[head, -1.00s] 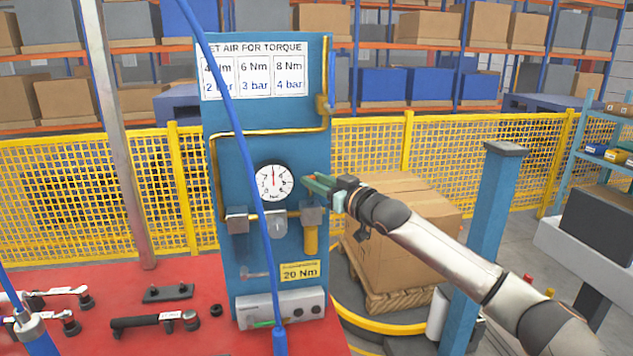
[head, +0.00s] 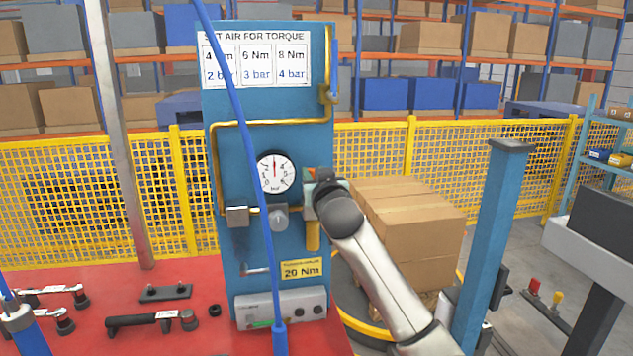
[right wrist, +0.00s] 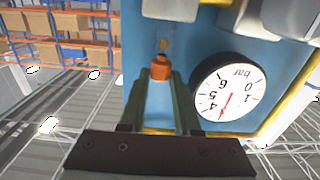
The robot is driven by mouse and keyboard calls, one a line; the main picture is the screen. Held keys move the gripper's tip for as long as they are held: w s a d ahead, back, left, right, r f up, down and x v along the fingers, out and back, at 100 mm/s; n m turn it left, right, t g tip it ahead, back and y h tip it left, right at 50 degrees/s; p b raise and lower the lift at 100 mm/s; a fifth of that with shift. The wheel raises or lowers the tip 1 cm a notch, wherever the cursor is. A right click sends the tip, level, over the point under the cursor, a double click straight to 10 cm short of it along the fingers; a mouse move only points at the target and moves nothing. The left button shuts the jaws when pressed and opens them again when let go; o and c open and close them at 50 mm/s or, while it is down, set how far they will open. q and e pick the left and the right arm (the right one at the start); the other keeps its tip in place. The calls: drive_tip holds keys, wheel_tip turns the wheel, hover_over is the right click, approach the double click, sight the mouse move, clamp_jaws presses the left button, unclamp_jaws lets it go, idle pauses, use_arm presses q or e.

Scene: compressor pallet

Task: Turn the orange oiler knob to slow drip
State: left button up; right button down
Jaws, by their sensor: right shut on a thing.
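The orange oiler knob (right wrist: 160,68) shows in the right wrist view between the tips of my right gripper (right wrist: 161,84). Its two green fingers are closed on its sides. The oiler's amber bowl (head: 313,236) hangs just below the gripper. I cannot read any drip setting on the knob. My left gripper is not in view.
A pressure gauge (head: 276,172) sits left of my right gripper, its needle near 3 bar. A blue hose (head: 243,140) hangs in front of the panel. Tools lie on the red table (head: 150,340). A blue post (head: 492,240) stands right of my arm.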

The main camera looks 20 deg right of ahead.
drive_tip(key=shift+w+a+f+m+g+h+b, duration=0.1)
drive_tip(key=shift+a+m+g+h+b, duration=0.1)
drive_tip(key=shift+m+g+h+b, duration=0.65)
drive_tip(key=shift+w+a+m+g+h+b, duration=0.15)
drive_tip(key=shift+m+h+b, duration=0.25)
drive_tip(key=shift+m+h, duration=0.9)
drive_tip(key=shift+s+n+h, duration=0.1)
drive_tip(key=shift+n+h, duration=0.15)
drive_tip(key=shift+h, duration=0.4)
drive_tip(key=c, duration=0.9)
unclamp_jaws()
